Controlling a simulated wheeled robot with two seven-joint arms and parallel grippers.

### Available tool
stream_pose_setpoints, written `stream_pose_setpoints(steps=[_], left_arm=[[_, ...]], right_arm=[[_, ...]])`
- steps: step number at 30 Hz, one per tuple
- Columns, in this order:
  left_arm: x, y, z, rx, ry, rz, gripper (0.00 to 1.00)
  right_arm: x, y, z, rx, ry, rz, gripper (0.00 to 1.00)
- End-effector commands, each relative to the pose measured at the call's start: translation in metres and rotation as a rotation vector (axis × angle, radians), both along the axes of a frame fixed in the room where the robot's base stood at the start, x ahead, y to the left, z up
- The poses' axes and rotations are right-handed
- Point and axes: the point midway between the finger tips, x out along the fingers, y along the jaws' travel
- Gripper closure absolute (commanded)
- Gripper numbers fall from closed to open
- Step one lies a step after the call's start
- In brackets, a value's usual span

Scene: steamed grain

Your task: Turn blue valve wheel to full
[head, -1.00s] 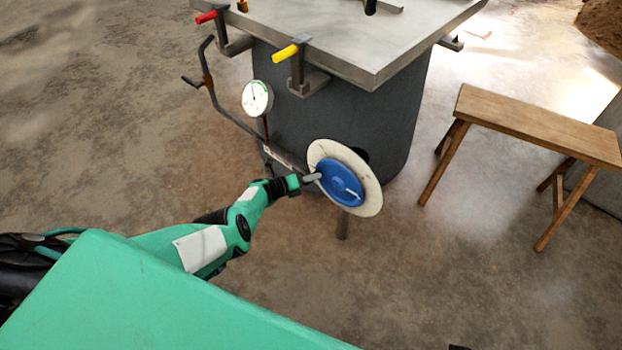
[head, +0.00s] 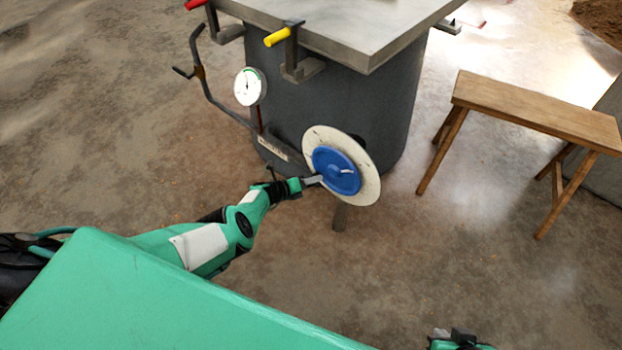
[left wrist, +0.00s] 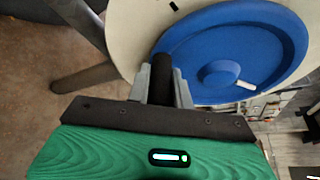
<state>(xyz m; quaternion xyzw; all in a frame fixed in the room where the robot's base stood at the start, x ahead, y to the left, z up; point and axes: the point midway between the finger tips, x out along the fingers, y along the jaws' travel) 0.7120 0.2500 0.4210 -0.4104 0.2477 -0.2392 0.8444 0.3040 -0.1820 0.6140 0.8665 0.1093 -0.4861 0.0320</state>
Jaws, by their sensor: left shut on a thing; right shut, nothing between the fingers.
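The blue valve wheel (head: 324,158) sits in front of a round cream plate (head: 369,190) on the side of the grey drum. A short white mark on the wheel points right from its hub. My left gripper (head: 314,181) is at the wheel's lower left edge. In the left wrist view the blue wheel (left wrist: 282,45) fills the upper right, and the left gripper (left wrist: 162,88) is shut on a dark handle (left wrist: 162,72) at its rim. My right gripper (head: 460,338) shows partly at the bottom edge, shut and empty.
A round white gauge (head: 250,87) stands left of the wheel, near a bent dark crank (head: 207,85). The drum (head: 395,110) carries a slab with yellow (head: 278,37) and red handled clamps. A wooden bench (head: 535,108) stands right. Floor between is clear.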

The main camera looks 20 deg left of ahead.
Motion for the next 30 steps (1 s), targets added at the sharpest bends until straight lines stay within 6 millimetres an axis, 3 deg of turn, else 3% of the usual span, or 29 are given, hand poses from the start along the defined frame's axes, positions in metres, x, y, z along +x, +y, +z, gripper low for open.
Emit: stream_pose_setpoints(steps=[15, 16, 19, 30], left_arm=[[-0.0033, -0.0018, -0.005, 0.003, 0.004, -0.002, 1.0], [-0.0034, -0.0017, -0.0051, 0.003, 0.005, -0.002, 0.76], [-0.0029, -0.0017, -0.0044, 0.002, 0.005, -0.001, 0.57], [-0.0027, 0.0, -0.0013, 0.001, 0.001, 0.0, 0.57]], right_arm=[[0.0012, 0.0018, -0.0014, 0.005, -0.008, 0.002, 1.0], [0.0012, 0.0018, -0.0014, 0.005, -0.008, 0.002, 1.0], [0.0012, 0.0017, -0.0015, 0.005, -0.008, 0.002, 1.0], [0.0004, 0.0013, 0.0003, 0.003, -0.004, 0.002, 1.0]])
